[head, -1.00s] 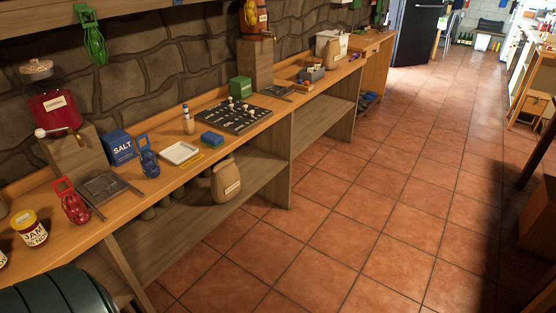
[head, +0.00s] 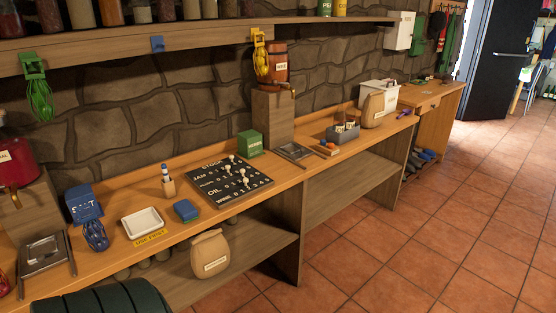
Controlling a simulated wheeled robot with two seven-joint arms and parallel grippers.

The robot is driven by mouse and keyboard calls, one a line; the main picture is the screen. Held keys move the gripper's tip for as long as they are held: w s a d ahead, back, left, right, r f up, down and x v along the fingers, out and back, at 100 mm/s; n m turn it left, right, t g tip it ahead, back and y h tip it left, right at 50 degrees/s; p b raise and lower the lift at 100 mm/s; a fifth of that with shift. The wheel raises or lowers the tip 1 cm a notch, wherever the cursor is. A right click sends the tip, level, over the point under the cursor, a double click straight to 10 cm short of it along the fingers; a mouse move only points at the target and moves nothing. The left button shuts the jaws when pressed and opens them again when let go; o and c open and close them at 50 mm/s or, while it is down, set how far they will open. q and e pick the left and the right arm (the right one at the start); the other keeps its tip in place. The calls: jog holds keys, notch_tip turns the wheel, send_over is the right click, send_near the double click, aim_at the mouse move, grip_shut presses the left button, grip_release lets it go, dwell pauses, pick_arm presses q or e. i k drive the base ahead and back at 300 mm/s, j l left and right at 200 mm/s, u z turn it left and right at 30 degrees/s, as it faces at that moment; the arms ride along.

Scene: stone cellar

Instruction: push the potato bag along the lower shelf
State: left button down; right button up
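The potato bag, a brown sack with a pale label (head: 211,254), stands upright on the lower shelf (head: 258,243) under the wooden counter, near the shelf's front edge. Its top sits below the counter's front edge. Bare shelf shows to its right as far as an upright wooden panel (head: 289,240). Several dark rounded things lie on the shelf to its left. Their lower parts are partly hidden. Neither of my grippers shows in the head view.
The counter (head: 187,232) holds a white tray (head: 142,222), blue sponge-like block (head: 186,210), stock board (head: 228,182) and green box (head: 249,142). Another brown bag (head: 379,104) stands farther along the counter. A dark green rounded thing (head: 105,300) fills the lower left. Tiled floor (head: 420,235) is clear at right.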

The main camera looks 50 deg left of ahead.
aim_at(210, 255)
jog(key=i+u, duration=0.35)
jog(key=i+l+u, duration=0.35)
jog(key=i, duration=0.15)
jog(key=i+l+u, duration=0.25)
jog(key=i+u, duration=0.15)
jog(key=i+l+u, duration=0.15)
jog(key=u, duration=0.25)
jog(key=i+l+u, duration=0.25)
jog(key=u, duration=0.15)
jog(key=i+l+u, duration=0.15)
jog(key=l+u, duration=0.25)
jog(key=i+l+u, duration=0.15)
jog(key=l+u, duration=0.2)
jog(key=i+l+u, duration=0.15)
jog(key=l+u, duration=0.35)
jog(key=l, duration=0.15)
jog(key=l+u, duration=0.5)
jog(key=l, duration=0.2)
